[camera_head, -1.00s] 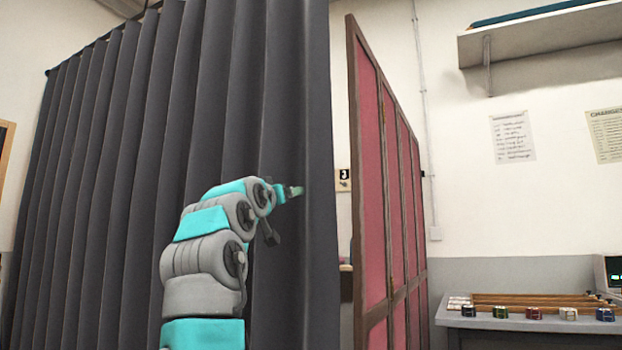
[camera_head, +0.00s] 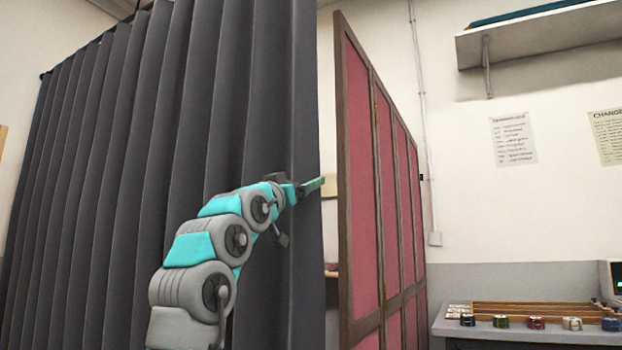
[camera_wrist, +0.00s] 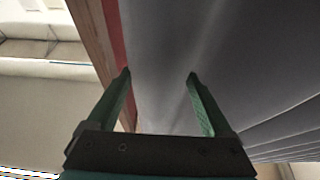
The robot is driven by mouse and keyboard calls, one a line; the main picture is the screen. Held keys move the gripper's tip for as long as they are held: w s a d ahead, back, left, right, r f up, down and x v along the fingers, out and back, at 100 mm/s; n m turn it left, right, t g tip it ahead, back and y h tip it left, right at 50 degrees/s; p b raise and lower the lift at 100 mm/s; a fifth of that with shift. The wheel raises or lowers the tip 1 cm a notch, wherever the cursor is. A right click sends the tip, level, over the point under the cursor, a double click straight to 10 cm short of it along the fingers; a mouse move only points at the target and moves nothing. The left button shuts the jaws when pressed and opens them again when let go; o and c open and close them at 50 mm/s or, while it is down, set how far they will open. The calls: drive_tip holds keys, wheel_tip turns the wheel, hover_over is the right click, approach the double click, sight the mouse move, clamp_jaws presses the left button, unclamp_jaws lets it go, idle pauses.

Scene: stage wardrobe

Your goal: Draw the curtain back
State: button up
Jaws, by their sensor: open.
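A dark grey pleated curtain (camera_head: 190,120) hangs over the left half of the head view, its free edge near the middle. My gripper (camera_head: 318,184) is at that free edge, at about mid-height of the picture. In the wrist view the green fingers of my gripper (camera_wrist: 160,76) are spread wide. The curtain (camera_wrist: 235,50) fills the space beyond and between them and runs off to the right. I cannot tell whether the fingers touch the cloth.
A folding screen with pink panels (camera_head: 361,180) and a wooden frame stands just right of the curtain edge, with a narrow gap between. At the right are a table (camera_head: 465,325) with several small tins and a wall shelf (camera_head: 540,38).

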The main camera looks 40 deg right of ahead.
drive_tip(key=p+x, duration=0.1)
drive_tip(key=x, duration=0.2)
drive_tip(key=shift+d+r, duration=0.2)
drive_tip(key=shift+r, duration=0.05)
drive_tip(key=shift+p+x, duration=0.4)
drive_tip(key=shift+x, duration=0.4)
drive_tip(key=shift+w+f, duration=0.1)
drive_tip(key=shift+f, duration=0.05)
drive_tip(key=shift+c, duration=0.3)
clamp_jaws()
